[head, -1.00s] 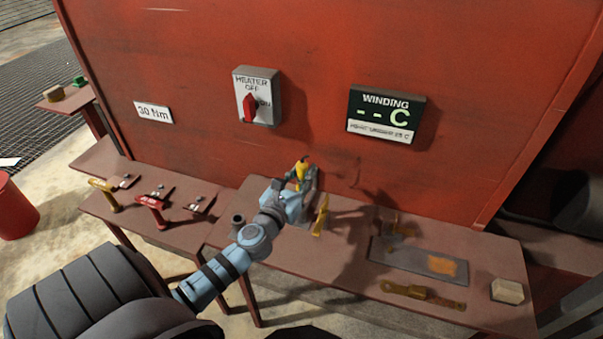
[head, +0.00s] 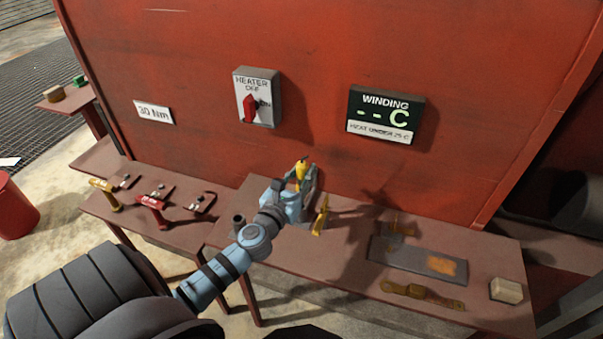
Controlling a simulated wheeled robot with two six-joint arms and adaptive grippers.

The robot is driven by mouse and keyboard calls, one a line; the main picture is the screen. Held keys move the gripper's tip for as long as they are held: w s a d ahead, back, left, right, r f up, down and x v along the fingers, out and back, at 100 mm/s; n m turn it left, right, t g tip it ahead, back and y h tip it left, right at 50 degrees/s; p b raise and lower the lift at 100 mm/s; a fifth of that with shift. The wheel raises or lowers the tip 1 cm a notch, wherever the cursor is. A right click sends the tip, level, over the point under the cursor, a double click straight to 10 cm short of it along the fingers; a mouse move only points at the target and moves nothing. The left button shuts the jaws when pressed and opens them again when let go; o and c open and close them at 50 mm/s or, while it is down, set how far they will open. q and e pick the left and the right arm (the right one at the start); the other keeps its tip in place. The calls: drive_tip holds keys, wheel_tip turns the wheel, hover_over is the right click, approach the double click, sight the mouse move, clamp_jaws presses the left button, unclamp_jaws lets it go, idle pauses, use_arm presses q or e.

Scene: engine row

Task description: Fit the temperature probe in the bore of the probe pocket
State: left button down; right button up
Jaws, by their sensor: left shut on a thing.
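My left gripper (head: 305,182) reaches over the back of the bench, close to the red wall. It is shut on a small yellow thing with a dark top end, which looks like the temperature probe (head: 301,170). The probe stands roughly upright in the jaws, and its lower end is hidden by the gripper. A short dark round socket (head: 238,220), open at the top, stands on the bench left of the gripper; it may be the probe pocket, but I cannot tell for sure. My right gripper is not in view.
A yellow-handled piece (head: 320,218) stands just right of the gripper. A grey plate (head: 410,256), a brass-coloured strap (head: 420,297) and a pale block (head: 507,290) lie further right. A heater switch (head: 257,97) and a winding display (head: 385,114) hang on the wall.

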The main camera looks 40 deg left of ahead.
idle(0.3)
use_arm(q)
drive_tip(key=shift+f, duration=0.1)
drive_tip(key=shift+f+b, duration=0.35)
drive_tip(key=shift+f+b, duration=2.9)
drive_tip(key=shift+f, duration=0.25)
drive_tip(key=c, duration=1.3)
unclamp_jaws()
drive_tip(key=shift+s, duration=0.1)
drive_tip(key=v, duration=1.2)
drive_tip(key=shift+r, duration=0.2)
